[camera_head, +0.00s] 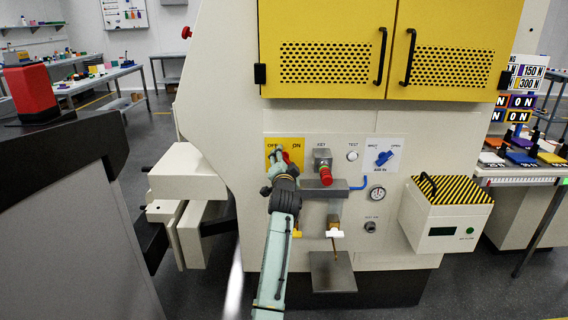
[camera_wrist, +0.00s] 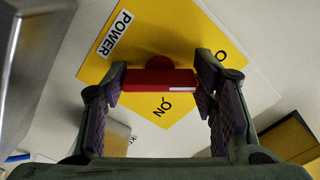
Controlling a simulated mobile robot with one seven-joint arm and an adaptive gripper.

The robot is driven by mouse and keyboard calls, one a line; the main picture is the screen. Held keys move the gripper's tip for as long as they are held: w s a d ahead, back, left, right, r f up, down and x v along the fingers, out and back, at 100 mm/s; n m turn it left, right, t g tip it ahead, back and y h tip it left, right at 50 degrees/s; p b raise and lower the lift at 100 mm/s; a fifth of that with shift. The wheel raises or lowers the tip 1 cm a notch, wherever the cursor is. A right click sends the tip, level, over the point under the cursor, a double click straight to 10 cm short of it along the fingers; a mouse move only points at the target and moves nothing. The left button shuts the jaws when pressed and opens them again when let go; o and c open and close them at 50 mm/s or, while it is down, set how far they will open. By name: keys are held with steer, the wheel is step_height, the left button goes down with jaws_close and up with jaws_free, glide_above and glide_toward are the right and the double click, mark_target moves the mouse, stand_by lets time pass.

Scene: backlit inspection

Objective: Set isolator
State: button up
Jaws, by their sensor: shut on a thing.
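The isolator is a red handle (camera_wrist: 150,81) on a yellow plate (camera_wrist: 180,30) marked POWER and ON, with another label partly hidden at the right. In the wrist view a white mark shows on the handle's right part, lying between ON and the partly hidden label. My gripper (camera_wrist: 158,88) is shut on the handle, one finger at each end. In the head view my gripper (camera_head: 279,160) covers much of the yellow plate (camera_head: 271,144), whose OFF and ON words show above it. Only a bit of the red handle (camera_head: 286,157) shows there.
Right of the plate are a key switch with a red knob (camera_head: 326,174), a TEST button (camera_head: 352,155) and a blue valve handle (camera_head: 384,158). Below are a gauge (camera_head: 377,193) and a small grey shelf (camera_head: 333,272). A striped-lid box (camera_head: 445,210) juts out at the right.

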steer(key=shift+f+n, duration=0.1)
steer(key=shift+n, duration=0.5)
steer(key=o, duration=1.2)
steer(key=shift+c, duration=0.2)
steer(key=s, duration=1.2)
